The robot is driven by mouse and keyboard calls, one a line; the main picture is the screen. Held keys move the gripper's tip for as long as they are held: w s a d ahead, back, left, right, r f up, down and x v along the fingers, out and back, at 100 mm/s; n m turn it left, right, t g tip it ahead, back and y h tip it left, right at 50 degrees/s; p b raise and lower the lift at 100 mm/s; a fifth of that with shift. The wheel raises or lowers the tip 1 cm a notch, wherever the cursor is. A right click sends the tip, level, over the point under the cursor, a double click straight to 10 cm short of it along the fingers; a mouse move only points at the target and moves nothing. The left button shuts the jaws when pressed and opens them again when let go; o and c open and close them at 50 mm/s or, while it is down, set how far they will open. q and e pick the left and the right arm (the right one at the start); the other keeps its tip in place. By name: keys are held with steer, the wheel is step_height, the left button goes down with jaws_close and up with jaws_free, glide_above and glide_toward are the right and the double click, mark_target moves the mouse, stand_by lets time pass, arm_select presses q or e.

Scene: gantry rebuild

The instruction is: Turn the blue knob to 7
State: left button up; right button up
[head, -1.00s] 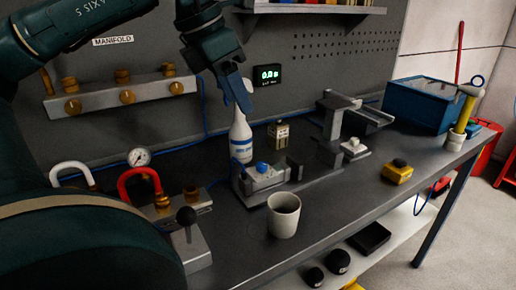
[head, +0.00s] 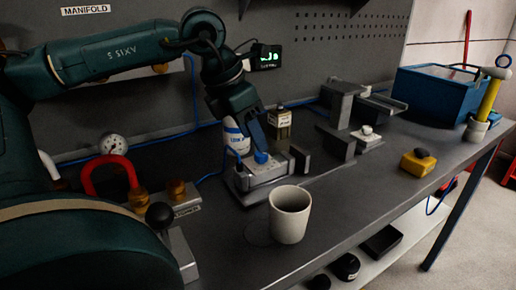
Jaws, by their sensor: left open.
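The blue knob (head: 261,157) sits on top of a small grey metal block (head: 268,177) on the workbench. My left gripper (head: 254,139) points down just above and behind the knob, with its blue fingers close to it. It is open; I cannot tell whether a finger touches the knob. No number marks on the knob are readable. My right gripper is not in view.
A white mug (head: 290,214) stands in front of the block. A grey metal fixture (head: 342,130) is to the right, then a yellow box (head: 418,163) and a blue crate (head: 436,98).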

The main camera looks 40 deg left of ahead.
mark_target(258, 153)
arm_select(q)
steer(key=shift+x, duration=2.05)
steer(key=shift+c, duration=0.4)
steer(key=shift+a, duration=0.1)
steer(key=c, duration=0.9)
